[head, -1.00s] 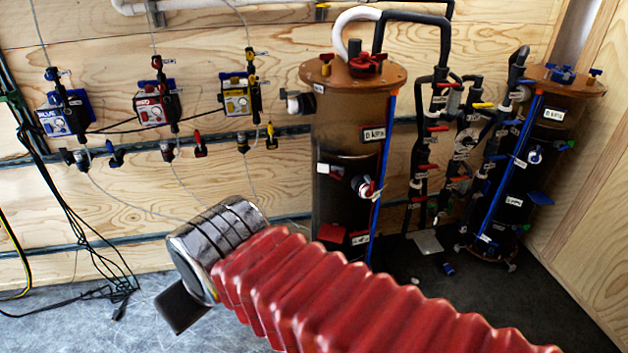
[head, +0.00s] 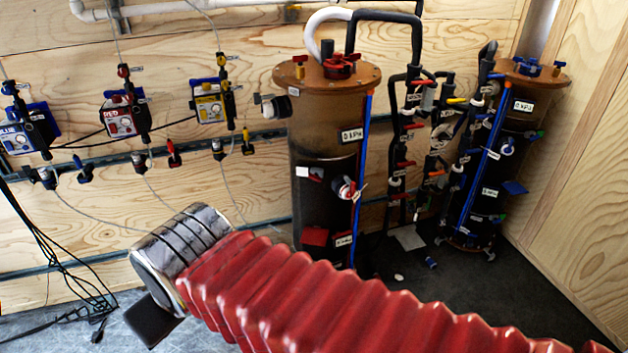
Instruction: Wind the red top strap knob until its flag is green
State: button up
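The large brown filter tank (head: 326,150) stands upright in the middle of the head view. A red knob (head: 341,66) sits on its round brown lid, with a smaller orange-red knob (head: 299,66) at the lid's left edge. A red flag-like plate (head: 316,236) shows low on the tank's front. I cannot tell which part is the strap knob's flag. My gripper (head: 153,320) shows only as a dark piece below the silver cuff of my red-sleeved arm, at lower left, well apart from the tank. Its fingertips cannot be made out.
A second tank (head: 500,160) with blue knobs stands at right, with black pipes and coloured valves (head: 405,165) between the tanks. Blue, red and yellow pump boxes (head: 122,116) hang on the wooden wall at left. Black cables (head: 60,265) hang to the floor at far left.

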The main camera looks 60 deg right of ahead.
aim_at(315, 178)
jog(key=i, duration=0.85)
jog(key=z, duration=1.35)
